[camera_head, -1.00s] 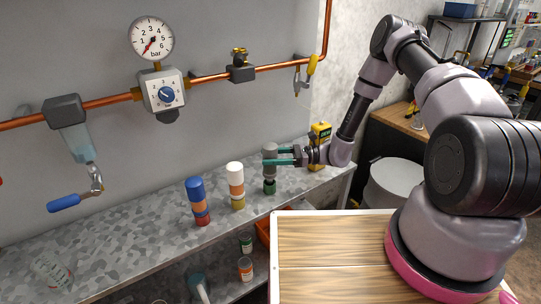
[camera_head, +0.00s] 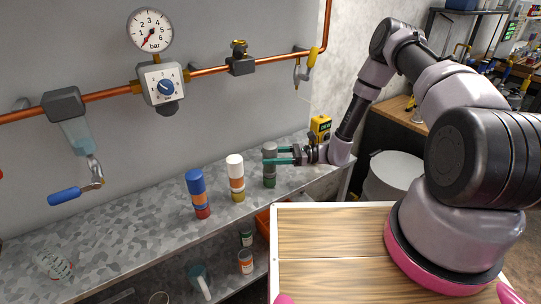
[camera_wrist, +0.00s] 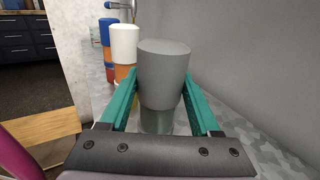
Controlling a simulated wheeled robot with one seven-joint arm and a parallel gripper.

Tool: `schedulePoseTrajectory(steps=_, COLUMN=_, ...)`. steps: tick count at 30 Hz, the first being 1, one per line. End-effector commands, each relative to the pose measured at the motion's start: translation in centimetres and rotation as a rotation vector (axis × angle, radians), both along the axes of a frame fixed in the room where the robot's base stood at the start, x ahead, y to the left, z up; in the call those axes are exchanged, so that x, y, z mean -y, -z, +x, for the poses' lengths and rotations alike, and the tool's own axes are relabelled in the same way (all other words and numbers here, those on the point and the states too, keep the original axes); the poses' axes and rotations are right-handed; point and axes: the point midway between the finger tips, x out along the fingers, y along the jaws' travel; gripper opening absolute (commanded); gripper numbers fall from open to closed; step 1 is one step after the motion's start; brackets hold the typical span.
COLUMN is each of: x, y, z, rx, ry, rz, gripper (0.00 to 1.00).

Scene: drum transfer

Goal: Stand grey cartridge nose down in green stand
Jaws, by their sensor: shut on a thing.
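The grey cartridge (camera_head: 270,159) is upright on the metal bench, at the right end of a row of cartridges. Its lower end meets the green stand (camera_head: 270,182), and it looks seated in it; the nose is hidden. My gripper (camera_head: 268,155) has its teal fingers shut around the cartridge's body from the right. In the wrist view, the grey cartridge (camera_wrist: 163,72) fills the space between the fingers, and the green stand (camera_wrist: 157,121) shows directly beneath it.
A white-and-orange cartridge (camera_head: 236,172) in a yellow stand and a blue-and-orange cartridge (camera_head: 195,185) in a red stand are to the left. A yellow device (camera_head: 319,128) stands behind my gripper. The wall with pipes rises behind. The bench's left part is mostly clear.

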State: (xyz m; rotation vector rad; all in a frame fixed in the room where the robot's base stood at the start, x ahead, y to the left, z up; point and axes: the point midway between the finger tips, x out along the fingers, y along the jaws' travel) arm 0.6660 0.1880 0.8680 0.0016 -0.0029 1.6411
Motion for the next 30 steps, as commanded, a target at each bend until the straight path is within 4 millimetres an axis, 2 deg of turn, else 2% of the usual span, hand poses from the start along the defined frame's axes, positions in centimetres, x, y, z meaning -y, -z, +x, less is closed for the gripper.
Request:
schedulePoseTrajectory(steps=11, x=0.1, y=0.4, z=-0.1, rx=-0.001, ry=-0.001, rz=-0.006, gripper=0.00)
schedulePoseTrajectory(steps=12, x=0.1, y=0.4, z=-0.1, rx=-0.001, ry=-0.001, rz=-0.007, gripper=0.68)
schedulePoseTrajectory(steps=14, x=0.1, y=0.4, z=-0.2, rx=-0.001, ry=-0.001, rz=-0.007, gripper=0.90)
schedulePoseTrajectory(steps=15, x=0.1, y=0.4, z=-0.1, rx=-0.001, ry=-0.001, rz=-0.007, gripper=0.99)
schedulePoseTrajectory(steps=25, x=0.3, y=0.3, z=-0.1, rx=-0.001, ry=0.000, rz=-0.005, gripper=0.99)
schedulePoseTrajectory(steps=30, x=2.3, y=0.3, z=0.2, rx=0.000, ry=0.003, rz=-0.005, gripper=0.99)
